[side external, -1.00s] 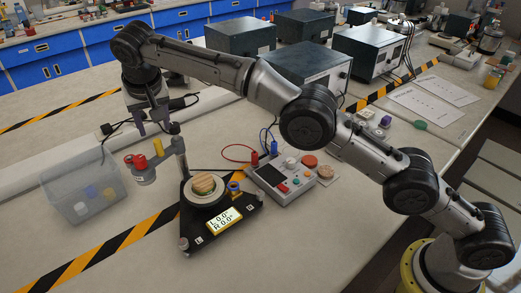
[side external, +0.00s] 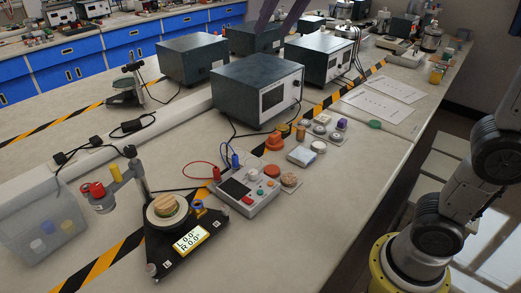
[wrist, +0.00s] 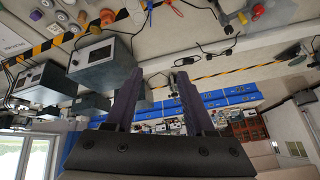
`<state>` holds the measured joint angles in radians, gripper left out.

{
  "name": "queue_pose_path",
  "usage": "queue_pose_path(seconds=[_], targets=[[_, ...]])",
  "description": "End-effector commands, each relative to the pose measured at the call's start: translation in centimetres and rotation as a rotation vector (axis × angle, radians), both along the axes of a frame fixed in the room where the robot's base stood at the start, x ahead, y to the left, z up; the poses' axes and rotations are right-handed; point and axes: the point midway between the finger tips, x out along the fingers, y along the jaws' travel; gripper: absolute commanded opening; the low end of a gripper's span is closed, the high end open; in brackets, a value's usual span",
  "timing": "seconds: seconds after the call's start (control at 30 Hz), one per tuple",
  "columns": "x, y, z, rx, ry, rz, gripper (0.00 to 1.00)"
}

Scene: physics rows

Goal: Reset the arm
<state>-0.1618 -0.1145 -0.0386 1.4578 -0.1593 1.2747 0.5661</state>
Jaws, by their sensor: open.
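My gripper (side external: 278,18) shows at the top edge of the side view as two purple fingers pointing down, high over the back of the bench. In the wrist view my gripper (wrist: 157,78) is open, with a clear gap between its two purple fingers and nothing held. The wrist camera looks out across the room, with the bench along the top of its picture. In the side view, most of my arm is out of the picture; its lower links stand at the right.
A black triangular device (side external: 185,238) with a round plate stands on the front bench. A grey control box (side external: 243,190) is beside it, and a clear bin (side external: 22,215) is at the left. Large instrument boxes (side external: 225,85) stand behind. The air above the front bench is clear.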

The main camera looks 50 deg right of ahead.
Motion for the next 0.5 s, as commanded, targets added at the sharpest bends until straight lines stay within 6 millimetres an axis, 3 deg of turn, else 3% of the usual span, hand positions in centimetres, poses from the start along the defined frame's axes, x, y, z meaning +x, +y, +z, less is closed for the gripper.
queue_pose_path(seconds=[0.03, 0.1, 0.27, 0.5], targets=[[-2.5, -1.0, -0.7, -0.005, -0.002, 0.004, 0.54], [-5.4, -1.9, -2.0, -0.013, -0.001, 0.019, 0.54], [-11.6, -3.2, -6.5, -0.036, 0.007, 0.066, 0.54], [-18.7, -3.4, -15.7, -0.074, 0.051, 0.174, 0.54]])
